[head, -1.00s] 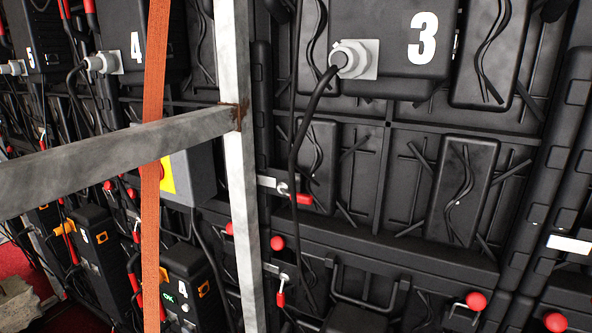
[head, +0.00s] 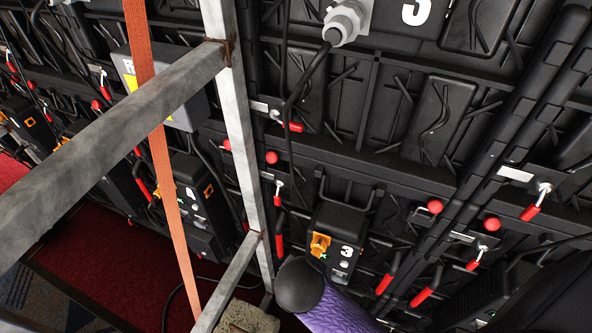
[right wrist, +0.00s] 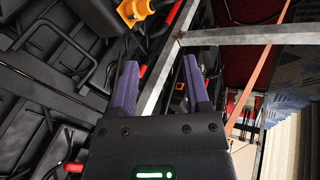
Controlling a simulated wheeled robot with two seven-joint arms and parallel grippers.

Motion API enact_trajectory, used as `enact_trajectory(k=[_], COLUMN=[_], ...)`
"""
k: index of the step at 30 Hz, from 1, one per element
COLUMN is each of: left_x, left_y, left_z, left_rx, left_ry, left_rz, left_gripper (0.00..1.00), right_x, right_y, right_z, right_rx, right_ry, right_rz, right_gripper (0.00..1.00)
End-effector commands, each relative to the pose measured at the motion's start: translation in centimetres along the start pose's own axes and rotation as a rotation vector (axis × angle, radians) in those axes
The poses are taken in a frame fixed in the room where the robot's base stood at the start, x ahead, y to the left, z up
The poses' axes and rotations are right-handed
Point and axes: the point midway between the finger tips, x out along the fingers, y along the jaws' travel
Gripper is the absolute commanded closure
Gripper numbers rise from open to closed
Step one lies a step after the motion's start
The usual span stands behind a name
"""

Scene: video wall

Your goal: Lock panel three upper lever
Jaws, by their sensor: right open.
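Panel three (head: 440,110) is a black ribbed back at the upper middle right of the head view, its white 3 cut by the top edge. Near its left edge, an upper lever (head: 290,126) has a red handle lying nearly level, pointing right from a silver plate. A lower lever (head: 279,230) hangs with its red handle down. I cannot tell from the picture whether either is locked. My right gripper (right wrist: 165,85) is open and empty in the right wrist view, its purple fingers apart. It touches no lever there. My left gripper is out of view.
A grey metal frame (head: 232,110) and orange strap (head: 160,150) stand in front of the wall at left. A box marked 3 (head: 340,235) with an orange connector (head: 319,245) sits low. Black cables (head: 288,100) hang near the upper lever. More red-handled levers (head: 530,212) are at right.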

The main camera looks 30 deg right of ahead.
Motion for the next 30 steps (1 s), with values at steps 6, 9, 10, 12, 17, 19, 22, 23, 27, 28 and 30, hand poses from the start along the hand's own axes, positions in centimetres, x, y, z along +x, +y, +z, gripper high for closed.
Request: enact_trajectory(k=[6,9,10,12,17,19,22,23,27,28,30], left_x=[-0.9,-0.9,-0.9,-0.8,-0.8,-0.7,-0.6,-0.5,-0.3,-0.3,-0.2], left_y=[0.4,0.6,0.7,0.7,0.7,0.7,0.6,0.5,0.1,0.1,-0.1], left_z=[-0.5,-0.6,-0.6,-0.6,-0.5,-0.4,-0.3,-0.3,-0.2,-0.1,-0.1], left_rx=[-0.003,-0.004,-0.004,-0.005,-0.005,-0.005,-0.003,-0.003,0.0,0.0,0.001], left_ry=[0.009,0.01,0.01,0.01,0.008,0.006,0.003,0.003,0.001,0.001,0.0], left_rz=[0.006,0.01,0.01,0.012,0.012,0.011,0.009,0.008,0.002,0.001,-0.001], left_gripper=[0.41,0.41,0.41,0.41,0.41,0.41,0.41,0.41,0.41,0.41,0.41], right_x=[-3.8,-6.2,-6.9,-8.2,-8.4,-7.6,-6.4,-6.1,-4.9,-4.8,-4.5], right_y=[6.6,9.3,9.9,11.0,12.8,14.2,16.3,16.9,19.0,19.3,19.7], right_z=[-9.5,-13.1,-13.8,-15.1,-16.2,-16.5,-17.2,-17.3,-17.9,-18.1,-18.2], right_rx=[-0.228,-0.292,-0.304,-0.322,-0.33,-0.331,-0.33,-0.33,-0.33,-0.33,-0.33], right_ry=[0.058,0.086,0.093,0.104,0.109,0.107,0.108,0.107,0.109,0.11,0.11], right_rz=[0.576,0.855,0.923,1.041,1.114,1.113,1.111,1.111,1.107,1.106,1.103], right_gripper=[0.4,0.4,0.4,0.4,0.4,0.4,0.4,0.4,0.4,0.4,0.4])
